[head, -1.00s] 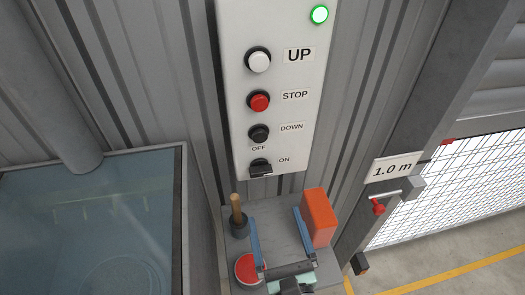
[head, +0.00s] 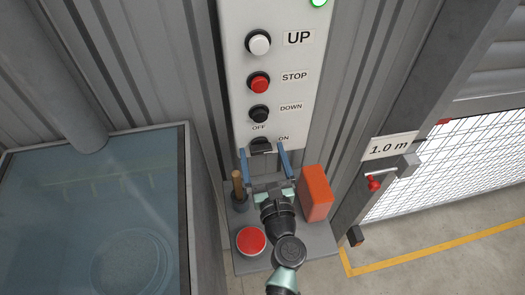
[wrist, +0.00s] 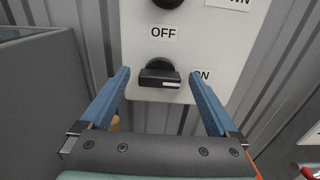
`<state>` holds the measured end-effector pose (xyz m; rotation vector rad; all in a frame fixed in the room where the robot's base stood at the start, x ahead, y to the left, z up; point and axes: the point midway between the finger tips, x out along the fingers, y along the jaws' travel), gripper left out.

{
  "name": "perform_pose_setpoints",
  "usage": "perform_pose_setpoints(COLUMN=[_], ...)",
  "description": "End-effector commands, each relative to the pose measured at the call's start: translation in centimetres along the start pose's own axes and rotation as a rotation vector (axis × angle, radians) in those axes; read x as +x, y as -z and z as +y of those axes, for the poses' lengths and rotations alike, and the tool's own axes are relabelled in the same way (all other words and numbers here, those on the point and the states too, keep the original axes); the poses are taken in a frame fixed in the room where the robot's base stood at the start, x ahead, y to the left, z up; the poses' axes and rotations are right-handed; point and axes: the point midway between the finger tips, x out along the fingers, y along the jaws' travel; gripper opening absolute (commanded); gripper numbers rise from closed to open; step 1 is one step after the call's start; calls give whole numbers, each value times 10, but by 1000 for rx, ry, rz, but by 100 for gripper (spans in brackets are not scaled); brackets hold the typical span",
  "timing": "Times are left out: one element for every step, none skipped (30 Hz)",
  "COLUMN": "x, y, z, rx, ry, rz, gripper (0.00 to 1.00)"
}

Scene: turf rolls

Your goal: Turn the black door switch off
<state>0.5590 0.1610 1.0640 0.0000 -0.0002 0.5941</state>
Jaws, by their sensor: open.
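The black door switch (head: 260,147) is a rotary knob at the bottom of the white control panel (head: 300,65). It also shows in the wrist view (wrist: 159,77), its bar lying about level with a white mark at its right end, towards the ON label (wrist: 202,76). The OFF label (wrist: 163,33) is above the knob. My gripper (head: 264,151) is open, and its two blue fingers (wrist: 160,80) stand to the left and right of the knob in the picture. A gap shows on each side and no contact is visible.
Above the switch are the black DOWN (head: 259,114), red STOP (head: 259,83) and white UP (head: 259,42) buttons. Below is a grey shelf (head: 270,262) with a wooden-handled tool (head: 238,187), a red-topped round tin (head: 251,240) and an orange block (head: 316,193). A glazed tank stands left.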

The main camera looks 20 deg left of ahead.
Motion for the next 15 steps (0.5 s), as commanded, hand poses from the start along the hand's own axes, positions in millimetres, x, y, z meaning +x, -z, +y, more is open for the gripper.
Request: perform_pose_setpoints(x=[3,4,5,5,6,6,6,6,6,5,5,5,5,5,5], y=[0,0,0,0,0,0,0,0,0,0,0,0,0,0,0], z=[0,0,0,0,0,0,0,0,0,0,0,0,0,0,0], rx=[1,1,1,1,0,0,0,0,0,0,0,0,0,0,0], ry=[-1,0,0,0,0,0,0,0,0,0,0,0,0,0,0], rz=[0,0,0,0,0,0,0,0,0,0,0,0,0,0,0], gripper=[95,95,95,95,95,95,95,95,95,95,95,88,82,77,70])
